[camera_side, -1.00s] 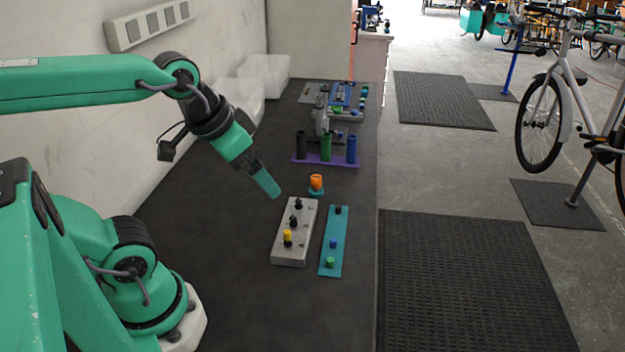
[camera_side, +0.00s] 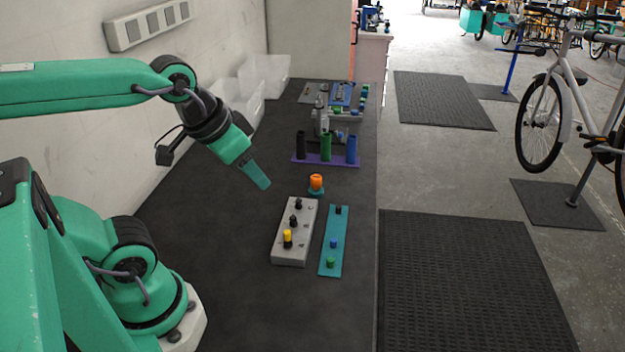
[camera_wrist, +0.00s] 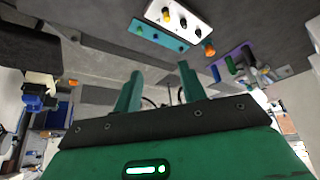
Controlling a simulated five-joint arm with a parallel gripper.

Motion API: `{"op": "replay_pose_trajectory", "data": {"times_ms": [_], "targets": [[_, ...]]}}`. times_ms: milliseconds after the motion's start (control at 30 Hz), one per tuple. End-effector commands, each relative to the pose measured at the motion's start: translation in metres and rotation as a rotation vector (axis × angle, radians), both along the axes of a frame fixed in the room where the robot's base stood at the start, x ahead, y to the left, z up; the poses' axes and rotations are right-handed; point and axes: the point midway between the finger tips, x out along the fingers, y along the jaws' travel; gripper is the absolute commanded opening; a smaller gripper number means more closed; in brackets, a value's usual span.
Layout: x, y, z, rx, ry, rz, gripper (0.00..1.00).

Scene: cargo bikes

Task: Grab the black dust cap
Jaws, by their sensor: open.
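A small black dust cap (camera_side: 338,210) stands at the far end of a flat teal strip (camera_side: 326,270). A blue cap (camera_side: 333,243) and a green cap (camera_side: 330,262) stand on the same strip. The strip (camera_wrist: 160,38) shows upside down in the wrist view, its caps tiny. My gripper (camera_side: 262,184) is open and empty, in the air left of the grey block and apart from the caps. In the wrist view its two fingers (camera_wrist: 160,72) stand spread with nothing between them.
Left of the strip, a grey block (camera_side: 283,255) carries black posts, one with a yellow cap (camera_side: 287,235). An orange cap (camera_side: 316,182) stands behind. Farther back is a purple rack (camera_side: 310,161) with black, green and blue tubes. The dark bench left of the block is clear.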

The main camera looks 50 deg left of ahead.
Motion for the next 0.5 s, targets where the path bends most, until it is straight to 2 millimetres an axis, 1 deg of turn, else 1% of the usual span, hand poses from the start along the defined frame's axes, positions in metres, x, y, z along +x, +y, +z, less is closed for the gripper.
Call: {"op": "replay_pose_trajectory", "data": {"times_ms": [167,267,500], "targets": [[0.015,0.002,0.002,-0.016,0.030,0.039,0.41],[0.028,0.004,0.004,-0.029,0.055,0.074,0.41],[0.068,0.010,0.002,-0.068,0.124,0.177,0.41]]}}
